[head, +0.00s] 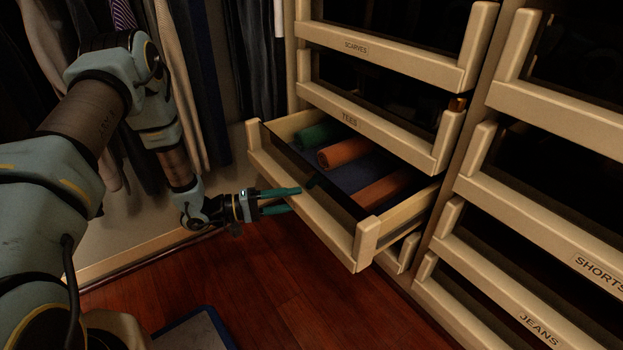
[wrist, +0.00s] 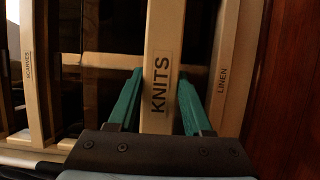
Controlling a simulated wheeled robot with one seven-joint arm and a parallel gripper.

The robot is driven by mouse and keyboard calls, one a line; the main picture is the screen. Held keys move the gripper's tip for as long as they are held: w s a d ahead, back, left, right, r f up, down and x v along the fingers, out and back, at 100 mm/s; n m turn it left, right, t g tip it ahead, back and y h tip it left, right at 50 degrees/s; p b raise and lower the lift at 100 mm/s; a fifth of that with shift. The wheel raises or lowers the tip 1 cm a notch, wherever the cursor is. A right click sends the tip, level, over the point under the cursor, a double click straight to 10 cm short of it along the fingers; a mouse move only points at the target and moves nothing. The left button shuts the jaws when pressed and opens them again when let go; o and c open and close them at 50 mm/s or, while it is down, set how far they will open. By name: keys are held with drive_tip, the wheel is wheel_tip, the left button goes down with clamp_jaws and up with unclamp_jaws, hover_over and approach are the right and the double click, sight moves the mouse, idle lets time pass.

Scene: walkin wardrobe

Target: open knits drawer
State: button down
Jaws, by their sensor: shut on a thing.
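The knits drawer (head: 315,215) is pulled partly out of the cabinet in the head view, below the tees drawer. My gripper (head: 296,200) is at the drawer front in the head view. In the wrist view its two green fingers (wrist: 160,100) are on either side of the rail, shut on it. The drawer's far back end is hidden under the drawer above.
The tees drawer (head: 375,132) and scarves drawer (head: 390,60) above are closed. The shorts drawer (head: 545,245) and jeans drawer (head: 500,305) are at right. Hanging clothes (head: 185,80) are behind my arm.

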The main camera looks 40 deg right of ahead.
drive_tip(key=a+p, duration=0.3)
drive_tip(key=a, duration=0.8)
drive_tip(key=shift+w+a+f, duration=0.15)
drive_tip(key=shift+w+a, duration=0.05)
drive_tip(key=shift+w, duration=0.15)
drive_tip(key=c, duration=0.7)
unclamp_jaws()
drive_tip(key=o, duration=0.4)
drive_tip(key=shift+d, duration=0.1)
drive_tip(key=shift+c, duration=0.2)
drive_tip(key=p+v, duration=0.2)
drive_tip(key=v, duration=0.9)
drive_tip(key=shift+p, duration=0.3)
